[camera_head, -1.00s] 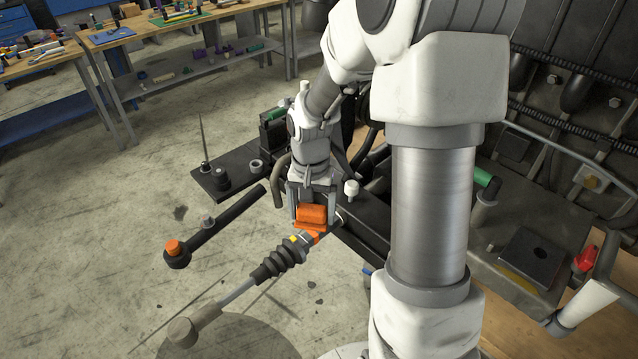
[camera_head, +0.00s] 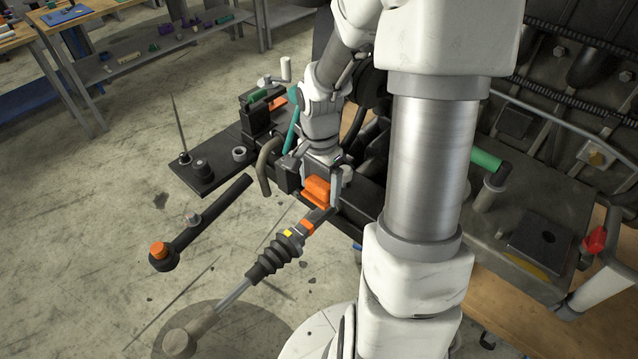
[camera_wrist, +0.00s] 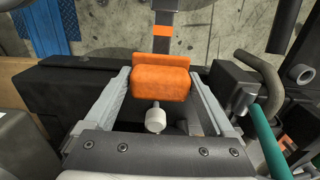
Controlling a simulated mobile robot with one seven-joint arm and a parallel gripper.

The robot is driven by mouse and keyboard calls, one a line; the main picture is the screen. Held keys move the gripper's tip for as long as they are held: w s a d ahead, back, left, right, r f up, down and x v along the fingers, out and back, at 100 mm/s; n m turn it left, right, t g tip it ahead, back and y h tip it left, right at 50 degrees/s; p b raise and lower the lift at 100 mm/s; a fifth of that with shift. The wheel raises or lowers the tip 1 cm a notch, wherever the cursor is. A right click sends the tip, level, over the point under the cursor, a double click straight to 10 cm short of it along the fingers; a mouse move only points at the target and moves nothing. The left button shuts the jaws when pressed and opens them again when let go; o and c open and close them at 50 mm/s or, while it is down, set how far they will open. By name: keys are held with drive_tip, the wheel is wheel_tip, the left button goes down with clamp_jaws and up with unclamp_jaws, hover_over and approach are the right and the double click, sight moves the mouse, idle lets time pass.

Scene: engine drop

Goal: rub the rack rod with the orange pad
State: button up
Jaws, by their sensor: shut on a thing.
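The orange pad (camera_head: 317,188) is a block with a wider flange, held between the two fingers of my gripper (camera_head: 319,190). In the wrist view the pad (camera_wrist: 161,82) sits between the fingers of my gripper (camera_wrist: 160,88). The rack rod (camera_head: 318,217) is a dark grey bar with an orange band, running down-left into a black ribbed boot (camera_head: 274,256). The rod (camera_wrist: 162,45) also shows in the wrist view, meeting the pad's far edge. The pad hides the rod beyond there, and I cannot tell whether they touch.
A light knob (camera_wrist: 155,118) stands just below the pad in the wrist view. A black plate (camera_head: 212,170) with upright posts and a black arm with an orange cap (camera_head: 158,250) lie left. A teal-handled tool (camera_wrist: 270,142) is close right of my gripper. Open floor lies left.

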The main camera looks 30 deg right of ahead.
wheel_tip(320, 180, down, 5)
drive_tip(key=b, duration=0.4)
drive_tip(key=shift+r+b, duration=0.1)
drive_tip(key=shift+b, duration=0.3)
drive_tip(key=o, duration=0.6)
drive_tip(key=c, duration=0.7)
drive_tip(key=shift+c, duration=0.2)
